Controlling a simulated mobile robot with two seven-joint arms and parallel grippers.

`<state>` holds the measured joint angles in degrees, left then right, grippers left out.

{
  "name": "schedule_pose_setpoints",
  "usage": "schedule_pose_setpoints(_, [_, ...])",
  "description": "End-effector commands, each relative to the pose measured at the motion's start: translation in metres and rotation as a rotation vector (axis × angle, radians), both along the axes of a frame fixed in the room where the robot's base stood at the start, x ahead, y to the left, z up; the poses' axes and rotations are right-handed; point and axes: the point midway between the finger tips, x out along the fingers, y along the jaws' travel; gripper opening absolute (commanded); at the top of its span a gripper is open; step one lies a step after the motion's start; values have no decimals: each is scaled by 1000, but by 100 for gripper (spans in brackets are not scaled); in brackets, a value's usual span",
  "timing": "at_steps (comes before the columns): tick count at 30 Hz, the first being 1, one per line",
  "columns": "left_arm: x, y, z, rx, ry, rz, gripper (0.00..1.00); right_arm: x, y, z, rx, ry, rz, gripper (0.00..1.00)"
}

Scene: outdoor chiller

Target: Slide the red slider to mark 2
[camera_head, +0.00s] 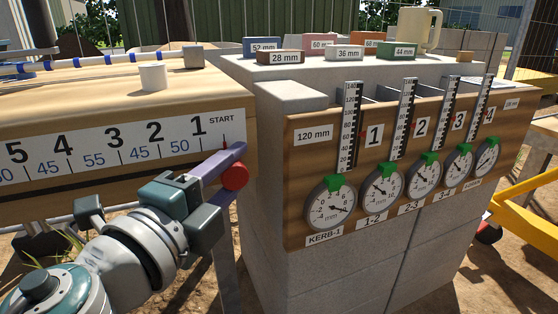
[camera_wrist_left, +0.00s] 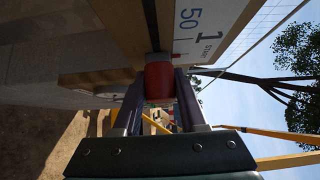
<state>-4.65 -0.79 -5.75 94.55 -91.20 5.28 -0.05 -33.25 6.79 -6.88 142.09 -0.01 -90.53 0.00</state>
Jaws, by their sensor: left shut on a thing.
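The red slider (camera_head: 236,177) is a round red knob at the START end of the numbered scale (camera_head: 110,155), on the edge of the wooden bench. A thin red pointer stands above it, right of mark 1 (camera_head: 197,125). Mark 2 (camera_head: 155,131) lies further left along the scale. My left gripper (camera_head: 222,168) reaches in from the lower left, its purple fingers shut on the slider. In the left wrist view the red slider (camera_wrist_left: 158,80) sits between the two fingers, below the slot in the board. My right gripper is out of view.
A white cup (camera_head: 153,77) stands on the bench top (camera_head: 60,90). To the right, a block wall (camera_head: 330,275) carries a wooden panel with dials (camera_head: 330,203) and upright rulers. Labelled blocks and a beige mug (camera_head: 420,28) sit on top. A yellow frame (camera_head: 525,200) is far right.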

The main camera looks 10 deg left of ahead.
Motion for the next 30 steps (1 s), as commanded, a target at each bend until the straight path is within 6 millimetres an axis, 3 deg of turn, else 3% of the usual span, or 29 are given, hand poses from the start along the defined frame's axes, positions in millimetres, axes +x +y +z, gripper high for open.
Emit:
schedule_pose_setpoints(22, [-1, 2, 0, 1, 0, 0, 0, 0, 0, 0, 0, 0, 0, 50])
schedule_pose_setpoints(30, [-30, 45, -3, 4, 4, 2, 0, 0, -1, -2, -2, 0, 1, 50])
